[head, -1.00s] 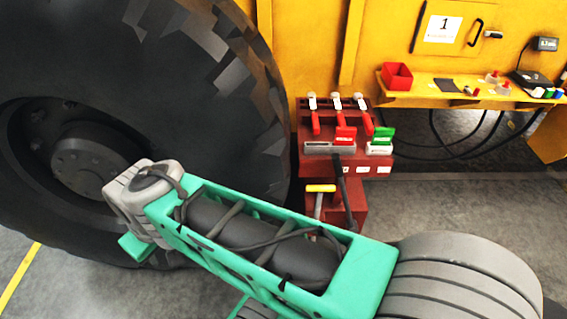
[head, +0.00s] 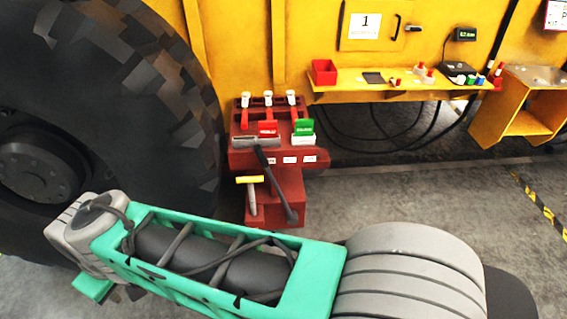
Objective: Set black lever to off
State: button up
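The black lever (head: 275,186) is a long dark bar on the front of the red control stand (head: 285,208). It slants from upper left to lower right, beside a shorter lever with a yellow T-handle (head: 249,180). My green and grey arm crosses the foreground below the stand. No gripper fingers show in the head view, and nothing is seen touching the black lever. Any on or off marking for the lever is too small to read.
Three white-topped red levers (head: 268,104) stand on top, near red (head: 268,128) and green (head: 303,127) tags. A huge tyre (head: 150,90) stands at left. A yellow shelf (head: 350,92) holds a red bin (head: 324,72) and small items.

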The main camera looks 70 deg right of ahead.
aim_at(292, 216)
jog(key=z, duration=0.65)
jog(key=i, duration=1)
jog(key=u, duration=0.05)
